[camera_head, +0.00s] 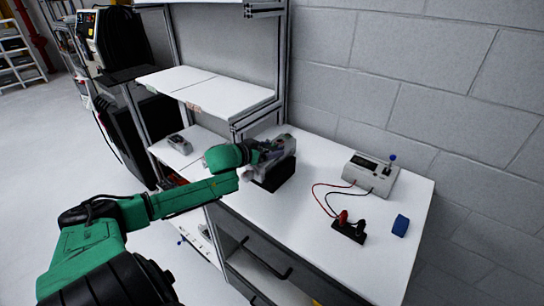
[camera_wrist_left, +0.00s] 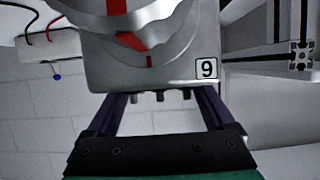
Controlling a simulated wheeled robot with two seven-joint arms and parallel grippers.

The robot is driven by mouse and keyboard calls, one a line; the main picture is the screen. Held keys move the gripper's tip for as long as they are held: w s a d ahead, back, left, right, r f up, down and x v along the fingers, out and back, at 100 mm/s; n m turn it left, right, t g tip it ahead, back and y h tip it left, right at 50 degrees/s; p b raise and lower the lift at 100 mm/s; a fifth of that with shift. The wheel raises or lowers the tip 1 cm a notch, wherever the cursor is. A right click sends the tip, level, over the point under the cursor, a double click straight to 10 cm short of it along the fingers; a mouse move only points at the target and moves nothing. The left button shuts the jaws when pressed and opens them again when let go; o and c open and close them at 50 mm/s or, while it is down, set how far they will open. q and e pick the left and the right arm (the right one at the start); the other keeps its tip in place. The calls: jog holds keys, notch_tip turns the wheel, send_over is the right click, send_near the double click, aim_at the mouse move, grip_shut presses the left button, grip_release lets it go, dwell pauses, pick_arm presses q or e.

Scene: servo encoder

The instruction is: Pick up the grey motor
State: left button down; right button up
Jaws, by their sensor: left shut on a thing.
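The grey motor (camera_head: 286,143) is near the back left of the white workbench, just above or on a black block (camera_head: 277,177); I cannot tell whether they touch. In the left wrist view the motor (camera_wrist_left: 150,65) is a grey metal body with red marks and a "9" label. My left gripper (camera_head: 268,151) reaches it from the left. In the left wrist view its two dark fingers (camera_wrist_left: 161,101) are shut on the motor's sides. The gripper partly hides the motor in the head view. My right gripper is not in view.
A grey meter box (camera_head: 371,178) with red and black leads stands at the right of the bench (camera_head: 325,160). A black terminal block (camera_head: 348,231) and a blue item (camera_head: 401,225) lie in front. A white shelf (camera_head: 215,92) stands left of the motor. The bench's middle is clear.

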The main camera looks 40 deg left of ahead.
pick_arm(q)
jog(key=shift+w+r, duration=0.15)
jog(key=shift+r, duration=0.15)
